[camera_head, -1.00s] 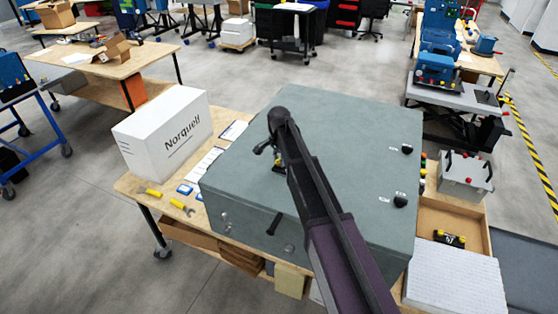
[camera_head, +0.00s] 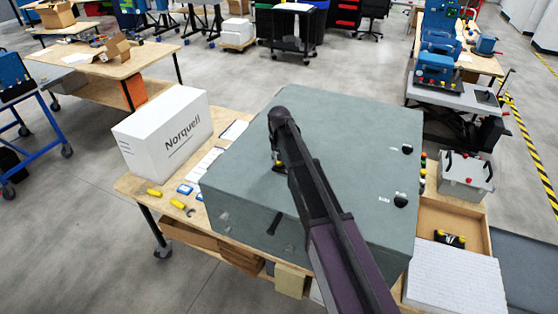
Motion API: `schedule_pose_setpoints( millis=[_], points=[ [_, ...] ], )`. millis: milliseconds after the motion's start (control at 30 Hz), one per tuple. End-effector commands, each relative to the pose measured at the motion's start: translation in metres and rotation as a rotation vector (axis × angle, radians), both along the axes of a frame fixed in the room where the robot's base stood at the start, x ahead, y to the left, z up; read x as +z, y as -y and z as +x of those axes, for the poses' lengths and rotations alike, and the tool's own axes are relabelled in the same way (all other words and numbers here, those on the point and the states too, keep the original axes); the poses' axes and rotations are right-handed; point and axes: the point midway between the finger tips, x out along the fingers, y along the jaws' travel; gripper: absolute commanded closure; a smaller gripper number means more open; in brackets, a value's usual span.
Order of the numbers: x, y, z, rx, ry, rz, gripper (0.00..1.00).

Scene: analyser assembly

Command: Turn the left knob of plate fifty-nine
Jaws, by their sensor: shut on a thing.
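A large grey-green cabinet (camera_head: 330,130) lies on a wooden workbench. Two black knobs sit near the right edge of its top, one farther back (camera_head: 407,149) and one nearer (camera_head: 400,200). Each has a small pale label beside it, too small to read. My gripper (camera_head: 278,164) is at the left part of the cabinet top, low against the surface. It is shut on a small knob there, which my gripper and arm almost wholly hide. I cannot read any plate number.
A white Norquell box (camera_head: 165,130), papers and yellow-handled tools (camera_head: 178,203) lie on the bench left of the cabinet. At right are an open wooden tray (camera_head: 450,212) and a grey box with handles (camera_head: 465,176). Most of the cabinet top is clear.

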Motion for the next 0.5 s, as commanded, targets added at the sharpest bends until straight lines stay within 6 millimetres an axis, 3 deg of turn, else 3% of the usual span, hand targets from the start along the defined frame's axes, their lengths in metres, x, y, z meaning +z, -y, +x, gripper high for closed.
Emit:
schedule_pose_setpoints(
  millis=[500],
  points=[
    [-0.0007, 0.0011, -0.0021, 0.489, -0.005, 0.000, 1.00]
  ],
)
